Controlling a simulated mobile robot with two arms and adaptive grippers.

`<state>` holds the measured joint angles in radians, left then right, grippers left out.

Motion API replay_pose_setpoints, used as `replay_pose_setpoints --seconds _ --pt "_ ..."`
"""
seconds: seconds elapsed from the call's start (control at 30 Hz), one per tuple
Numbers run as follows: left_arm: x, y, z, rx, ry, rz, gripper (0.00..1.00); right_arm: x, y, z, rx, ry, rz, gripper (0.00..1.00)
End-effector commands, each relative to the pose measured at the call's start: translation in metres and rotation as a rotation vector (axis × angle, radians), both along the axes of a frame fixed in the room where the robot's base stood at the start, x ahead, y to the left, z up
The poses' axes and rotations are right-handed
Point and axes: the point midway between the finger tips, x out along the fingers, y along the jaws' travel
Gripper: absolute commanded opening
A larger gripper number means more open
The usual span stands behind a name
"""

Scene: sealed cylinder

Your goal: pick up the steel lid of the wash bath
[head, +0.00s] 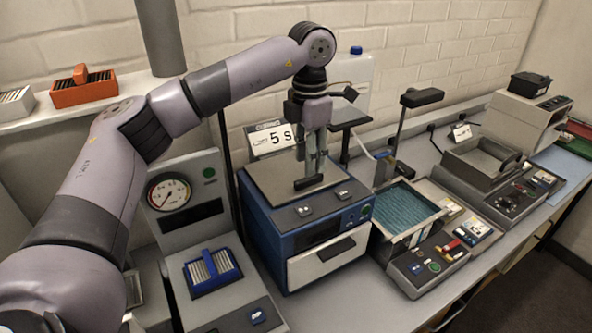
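A flat grey steel lid (268,178) with a dark bar handle (308,182) lies on top of a blue bath unit (283,238) in the middle of the head view. It appears to lie flat on the unit. My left gripper (315,172) points down over the lid, with its fingertips at or just above the handle. The fingers look close together, but I cannot tell whether they touch or grip the handle. My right gripper is not in view.
An open bath with teal liquid (408,208) is on the right. A gauge unit (180,195) and a blue slide rack (212,270) are on the left. An orange rack (84,90) sits on the shelf.

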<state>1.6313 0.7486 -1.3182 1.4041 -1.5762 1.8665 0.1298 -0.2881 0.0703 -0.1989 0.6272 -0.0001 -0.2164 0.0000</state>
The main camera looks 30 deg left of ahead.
Motion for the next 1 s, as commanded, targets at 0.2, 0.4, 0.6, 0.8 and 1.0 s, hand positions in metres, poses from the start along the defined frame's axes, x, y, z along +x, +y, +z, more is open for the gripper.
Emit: replay_pose_setpoints --seconds 0.2,0.4,0.6,0.8,1.0 --pt "0.004 0.000 -0.031 0.001 0.006 0.001 0.36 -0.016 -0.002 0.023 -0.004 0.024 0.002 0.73" --pt "0.004 -0.001 -0.046 0.000 0.002 0.000 0.36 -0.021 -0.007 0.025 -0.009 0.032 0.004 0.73" --pt "0.004 -0.001 -0.046 0.000 0.001 0.000 0.34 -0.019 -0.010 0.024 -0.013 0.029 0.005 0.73" --pt "0.004 -0.001 -0.046 0.000 0.002 0.000 0.21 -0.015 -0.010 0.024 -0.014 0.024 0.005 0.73" --pt "0.004 -0.001 -0.046 0.000 0.002 0.000 0.08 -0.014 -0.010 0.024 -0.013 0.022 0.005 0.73"
